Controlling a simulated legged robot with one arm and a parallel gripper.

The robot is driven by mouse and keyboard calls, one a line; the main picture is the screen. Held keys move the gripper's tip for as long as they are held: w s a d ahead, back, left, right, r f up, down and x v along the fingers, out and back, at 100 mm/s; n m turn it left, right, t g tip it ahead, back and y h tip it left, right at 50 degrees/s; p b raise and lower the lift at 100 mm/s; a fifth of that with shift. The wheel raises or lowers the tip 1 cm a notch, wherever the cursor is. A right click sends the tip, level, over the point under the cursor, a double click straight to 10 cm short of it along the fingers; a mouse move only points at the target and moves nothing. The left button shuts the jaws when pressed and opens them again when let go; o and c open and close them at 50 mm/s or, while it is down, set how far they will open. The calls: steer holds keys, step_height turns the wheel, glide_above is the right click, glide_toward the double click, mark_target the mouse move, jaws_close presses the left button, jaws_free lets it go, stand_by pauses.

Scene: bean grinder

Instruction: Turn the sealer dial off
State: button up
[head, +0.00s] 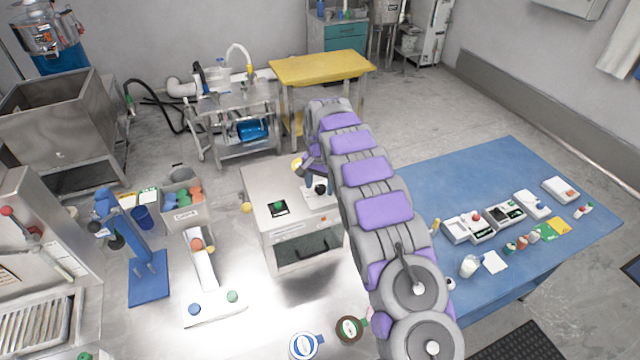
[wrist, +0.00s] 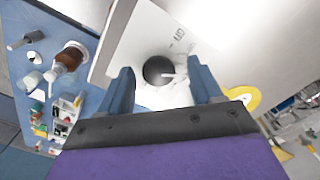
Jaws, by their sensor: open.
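In the head view the dial (head: 320,188) is a small dark knob on top of a pale grey box (head: 262,183). My gripper (wrist: 160,74) is open, its two blue fingers on either side of the dial with gaps to it. I cannot tell whether the fingertips reach the knob's height. In the head view my gripper (head: 317,177) is small at the dial, partly hidden by my arm. The panel's small print is unreadable.
A black and green control (head: 278,208) sits on the same box top, left of the dial. A yellow disc (wrist: 242,97) is close to my right finger in the wrist view. A blue table (head: 440,185) with several small devices stands right; a yellow-topped table (head: 320,68) stands behind.

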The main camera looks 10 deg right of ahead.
steer(key=shift+c, duration=0.3)
steer(key=c, duration=1)
steer(key=shift+n, duration=0.4)
steer(key=n, duration=0.5)
steer(key=shift+r, duration=0.1)
steer(key=n, duration=0.6)
steer(key=shift+p, duration=0.3)
steer(key=o, duration=1.1)
steer(key=shift+c, duration=0.2)
